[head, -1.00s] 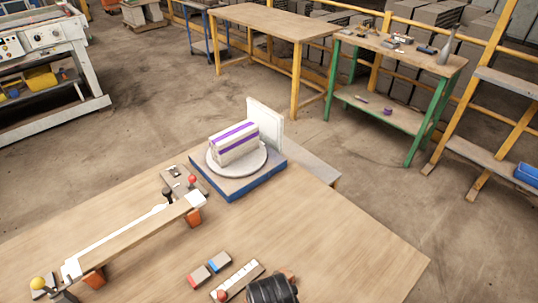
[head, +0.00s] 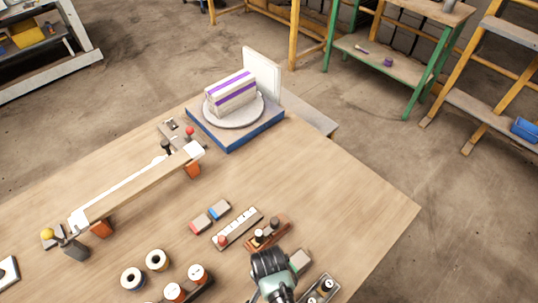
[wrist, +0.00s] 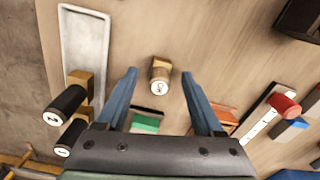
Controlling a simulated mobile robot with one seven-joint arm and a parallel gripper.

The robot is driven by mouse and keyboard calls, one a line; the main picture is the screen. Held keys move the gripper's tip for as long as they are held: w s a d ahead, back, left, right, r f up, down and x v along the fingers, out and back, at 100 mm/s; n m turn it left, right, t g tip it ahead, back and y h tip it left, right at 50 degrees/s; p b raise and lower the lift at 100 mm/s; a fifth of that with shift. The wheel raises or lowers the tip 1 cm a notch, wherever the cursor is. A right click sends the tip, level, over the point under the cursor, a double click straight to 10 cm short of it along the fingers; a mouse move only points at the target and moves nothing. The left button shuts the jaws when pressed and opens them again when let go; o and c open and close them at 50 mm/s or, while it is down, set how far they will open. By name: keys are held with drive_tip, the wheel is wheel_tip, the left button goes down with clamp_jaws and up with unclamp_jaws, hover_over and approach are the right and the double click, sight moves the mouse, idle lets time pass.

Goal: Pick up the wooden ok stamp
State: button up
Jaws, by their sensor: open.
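The wooden ok stamp (wrist: 160,72) stands by itself on the wooden table in the wrist view, a short brown piece with a round white "OK" label on its end. My gripper (wrist: 159,73) is open, with one blue finger on each side of the stamp in the picture and visible gaps between. I cannot tell how far above it the fingertips are. In the head view my gripper end (head: 270,264) is over the table's front part, and I cannot make out the ok stamp there.
A tray with two black-handled stamps (wrist: 85,60) lies left in the wrist view. A green pad (wrist: 147,122) and an orange-red tray (wrist: 226,119) lie close to my fingers. A white rack with a red-handled stamp (wrist: 268,108) is at right. Bare table (head: 345,190) shows in the head view.

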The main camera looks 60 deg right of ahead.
drive_tip(key=shift+f, duration=0.2)
clamp_jaws()
drive_tip(key=shift+r, duration=0.1)
idle(0.5)
wheel_tip(320, 180, up, 10)
drive_tip(key=shift+f, duration=0.1)
drive_tip(key=c, duration=0.7)
unclamp_jaws()
clamp_jaws()
